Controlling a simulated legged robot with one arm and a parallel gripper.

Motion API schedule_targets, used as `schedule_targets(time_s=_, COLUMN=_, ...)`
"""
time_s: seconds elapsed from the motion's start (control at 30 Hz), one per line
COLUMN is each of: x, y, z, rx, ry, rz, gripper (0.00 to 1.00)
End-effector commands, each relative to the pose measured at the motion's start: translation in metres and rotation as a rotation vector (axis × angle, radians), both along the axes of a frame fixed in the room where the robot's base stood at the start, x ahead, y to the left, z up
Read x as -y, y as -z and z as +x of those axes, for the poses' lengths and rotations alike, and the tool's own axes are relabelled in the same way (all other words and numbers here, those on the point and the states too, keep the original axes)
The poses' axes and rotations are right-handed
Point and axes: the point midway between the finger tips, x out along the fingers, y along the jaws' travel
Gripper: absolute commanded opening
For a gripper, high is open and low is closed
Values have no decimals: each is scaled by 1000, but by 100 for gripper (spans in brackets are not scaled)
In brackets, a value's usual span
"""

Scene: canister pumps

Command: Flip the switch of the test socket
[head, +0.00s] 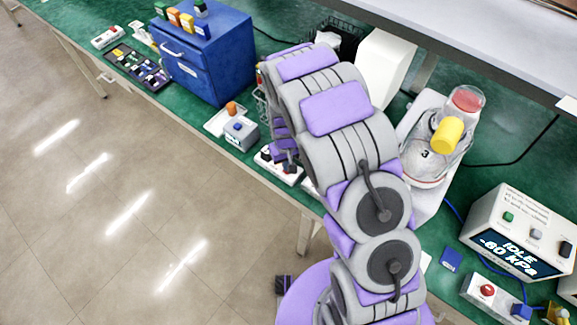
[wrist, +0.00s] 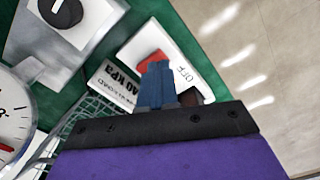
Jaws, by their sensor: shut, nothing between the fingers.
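The test socket is a white box (wrist: 185,50) with a red switch (wrist: 151,62) and an "OFF" label beside it in the wrist view. My gripper (wrist: 157,82) shows blue fingers closed together with nothing between them. Its tips are right at the red switch and cover part of it; I cannot tell whether they touch. A brown and dark part (wrist: 196,96) shows just right of the fingers. In the head view the white box (head: 292,179) lies at the bench's front edge, partly hidden under my arm.
In the wrist view a grey unit with a black knob (wrist: 60,10), a dial gauge (wrist: 12,120) and a wire basket (wrist: 85,125) are close on the left. A blue drawer cabinet (head: 205,60) stands further left.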

Motion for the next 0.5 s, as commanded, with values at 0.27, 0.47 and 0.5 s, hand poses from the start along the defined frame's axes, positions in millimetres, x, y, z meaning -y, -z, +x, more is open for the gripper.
schedule_targets(time_s=0.27, x=0, y=4, z=0, rx=0, ry=0, rz=0, gripper=0)
schedule_targets(time_s=0.47, x=0, y=7, z=0, rx=0, ry=0, rz=0, gripper=0)
schedule_targets(time_s=0.5, x=0, y=7, z=0, rx=0, ry=0, rz=0, gripper=0)
